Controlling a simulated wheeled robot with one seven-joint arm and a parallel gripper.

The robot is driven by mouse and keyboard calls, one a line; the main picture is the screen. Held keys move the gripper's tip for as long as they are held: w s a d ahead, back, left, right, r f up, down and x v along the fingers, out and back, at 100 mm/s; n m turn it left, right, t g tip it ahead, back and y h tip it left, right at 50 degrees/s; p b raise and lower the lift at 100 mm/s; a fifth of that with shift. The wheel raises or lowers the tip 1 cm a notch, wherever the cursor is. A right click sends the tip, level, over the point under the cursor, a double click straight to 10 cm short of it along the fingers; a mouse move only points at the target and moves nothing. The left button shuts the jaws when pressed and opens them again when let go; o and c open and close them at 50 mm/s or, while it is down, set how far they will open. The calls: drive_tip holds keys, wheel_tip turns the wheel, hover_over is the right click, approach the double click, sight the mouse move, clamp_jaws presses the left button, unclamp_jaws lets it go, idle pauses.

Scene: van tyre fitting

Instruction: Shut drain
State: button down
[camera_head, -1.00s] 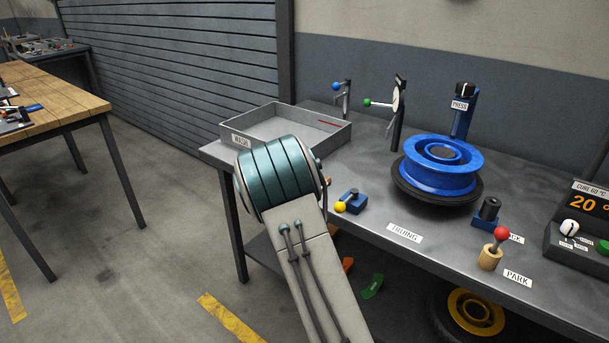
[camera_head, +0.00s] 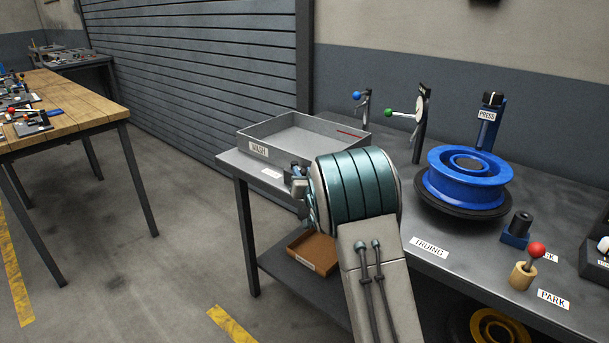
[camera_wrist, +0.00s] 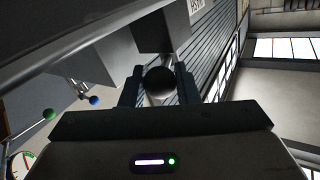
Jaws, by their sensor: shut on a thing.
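In the wrist view my gripper (camera_wrist: 160,76) has its two blue fingers closed on either side of a dark round knob (camera_wrist: 160,88). In the head view the grey wash tray (camera_head: 258,148), labelled WASH, stands at the bench's left end. My teal arm covers the bench to the right of the tray's front, and the fingertips and knob cannot be made out there. A small white label (camera_head: 271,174) lies on the bench in front of the tray.
On the bench (camera_head: 400,240) stand a blue wheel rim (camera_head: 465,180) on a tyre, a green-knobbed lever (camera_head: 390,112), a blue-knobbed post (camera_head: 357,96) and a red-knobbed lever (camera_head: 536,250). A brown tray (camera_head: 312,252) is on the lower shelf.

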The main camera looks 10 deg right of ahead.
drive_tip(key=c, duration=1.1)
unclamp_jaws()
drive_tip(key=shift+a, duration=0.1)
drive_tip(key=shift+c, duration=0.2)
drive_tip(key=shift+s, duration=0.3)
drive_tip(key=s+d, duration=0.2)
drive_tip(key=s, duration=1.1)
drive_tip(key=shift+d+b, duration=0.2)
drive_tip(key=shift+b, duration=0.2)
